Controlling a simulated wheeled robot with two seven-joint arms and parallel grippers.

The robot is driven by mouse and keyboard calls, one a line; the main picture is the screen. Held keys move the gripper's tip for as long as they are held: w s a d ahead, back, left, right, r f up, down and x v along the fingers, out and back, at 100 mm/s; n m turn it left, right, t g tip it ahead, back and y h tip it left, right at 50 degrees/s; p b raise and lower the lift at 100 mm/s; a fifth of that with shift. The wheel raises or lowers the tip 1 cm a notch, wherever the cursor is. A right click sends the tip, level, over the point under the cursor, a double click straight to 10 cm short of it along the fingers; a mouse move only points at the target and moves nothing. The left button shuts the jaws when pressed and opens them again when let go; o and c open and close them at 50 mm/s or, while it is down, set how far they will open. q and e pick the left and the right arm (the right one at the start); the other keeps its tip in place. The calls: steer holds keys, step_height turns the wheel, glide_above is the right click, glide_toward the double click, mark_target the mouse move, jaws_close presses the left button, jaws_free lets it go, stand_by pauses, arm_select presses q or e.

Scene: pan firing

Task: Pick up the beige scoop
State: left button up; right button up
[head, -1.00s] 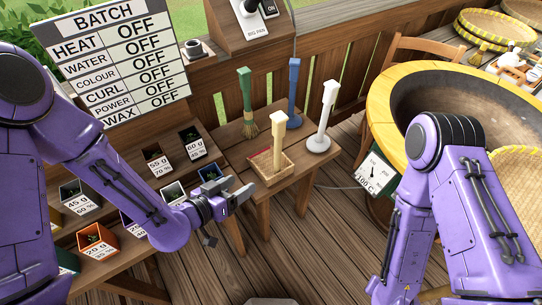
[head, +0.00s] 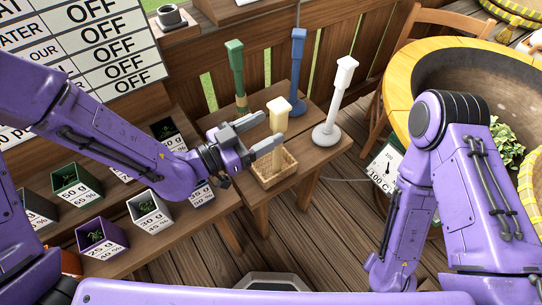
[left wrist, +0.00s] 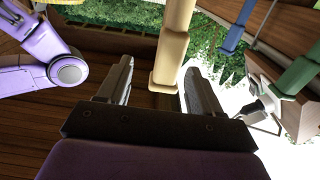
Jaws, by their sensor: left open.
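The beige scoop (head: 279,112) stands upright in a small woven basket (head: 283,172) on the small wooden table (head: 318,150), its lower end hidden. My left gripper (head: 264,133) is open, with its fingers at the upper part of the scoop. In the left wrist view the beige scoop (left wrist: 170,58) shows large between the two open fingers (left wrist: 156,88), and I cannot tell whether they touch it. My right arm shows at the right of the head view, but its gripper is not in view.
Boxes with plants (head: 150,212) sit left on a bench.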

mark_target(273, 119)
arm_select(q)
steer(key=p+x, duration=0.1)
steer(key=x, duration=0.1)
steer(key=p+x, duration=0.1)
steer(key=x, duration=0.1)
steer(key=p+x, duration=0.1)
steer(key=x, duration=0.1)
steer(key=shift+w+a+r, duration=0.3)
steer(key=shift+w+a, duration=0.05)
steer(key=shift+w, duration=0.05)
steer(key=shift+w+d, duration=0.2)
steer(key=shift+d, duration=0.1)
steer(key=shift+w+d+f, duration=0.1)
steer(key=shift+w+f, duration=0.1)
steer(key=c, duration=1.2)
steer(key=shift+r, duration=0.1)
jaws_close()
